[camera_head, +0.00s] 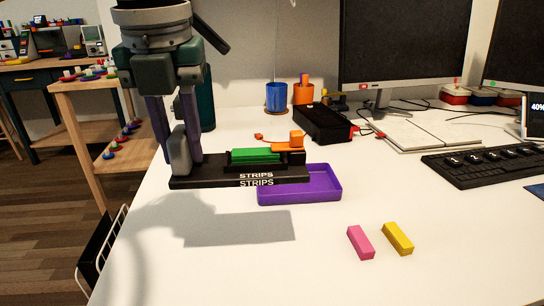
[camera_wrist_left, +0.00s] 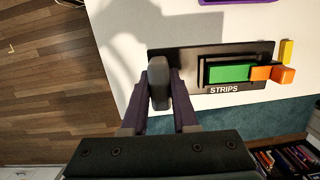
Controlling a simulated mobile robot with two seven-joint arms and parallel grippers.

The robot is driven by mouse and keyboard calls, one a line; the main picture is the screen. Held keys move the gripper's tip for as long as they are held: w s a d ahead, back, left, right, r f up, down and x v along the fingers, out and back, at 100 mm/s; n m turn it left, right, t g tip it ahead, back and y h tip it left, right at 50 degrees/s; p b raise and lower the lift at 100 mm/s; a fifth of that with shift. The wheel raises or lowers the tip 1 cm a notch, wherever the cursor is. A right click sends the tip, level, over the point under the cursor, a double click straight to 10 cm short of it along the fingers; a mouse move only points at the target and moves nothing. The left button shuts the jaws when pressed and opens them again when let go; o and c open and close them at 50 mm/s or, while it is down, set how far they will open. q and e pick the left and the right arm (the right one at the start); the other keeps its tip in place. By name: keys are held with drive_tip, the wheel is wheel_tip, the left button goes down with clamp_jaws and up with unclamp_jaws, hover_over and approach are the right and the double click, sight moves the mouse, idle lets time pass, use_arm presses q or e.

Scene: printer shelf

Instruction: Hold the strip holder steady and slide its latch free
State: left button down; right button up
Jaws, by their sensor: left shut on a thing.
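The strip holder (camera_head: 215,178) is a long black base marked STRIPS. A green strip (camera_head: 255,155) lies in it, and an orange latch (camera_head: 296,139) with a cube-shaped knob is at its right end. The latch also shows at the right end of the green strip in the left wrist view (camera_wrist_left: 284,75). My left gripper (camera_head: 181,152) is shut on the holder's grey upright handle (camera_wrist_left: 158,84) at the left end. The holder looks raised, with its shadow apart from it on the table. My right gripper is in neither view.
A purple tray (camera_head: 320,193) sits behind and below the holder's right end in the head view. Pink (camera_head: 360,242) and yellow (camera_head: 398,238) blocks lie at the front. A black box (camera_head: 322,123), cups, notebook and keyboard (camera_head: 485,165) stand further back. The front left table is clear.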

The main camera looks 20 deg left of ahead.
sight(186, 166)
use_arm(q)
wheel_tip(186, 166, up, 4)
drive_tip(key=shift+r+p, duration=0.25)
drive_tip(key=shift+p, duration=0.05)
drive_tip(key=shift+f+b, duration=0.95)
drive_tip(key=shift+f, duration=3)
wheel_tip(186, 166, down, 6)
drive_tip(key=shift+r+b, duration=0.15)
drive_tip(key=shift+b, duration=0.8)
drive_tip(key=shift+f+p, duration=0.3)
drive_tip(key=shift+f, duration=0.05)
drive_tip(key=shift+r, duration=0.1)
drive_tip(key=r+p, duration=0.1)
drive_tip(key=r, duration=0.3)
drive_tip(key=d+r+p, duration=0.1)
drive_tip(key=r, duration=0.4)
drive_tip(key=w+r+p, duration=0.1)
drive_tip(key=r, duration=0.4)
drive_tip(key=shift+d, duration=0.4)
drive_tip(key=shift+r, duration=0.1)
wheel_tip(186, 166, down, 19)
drive_tip(key=b, duration=0.5)
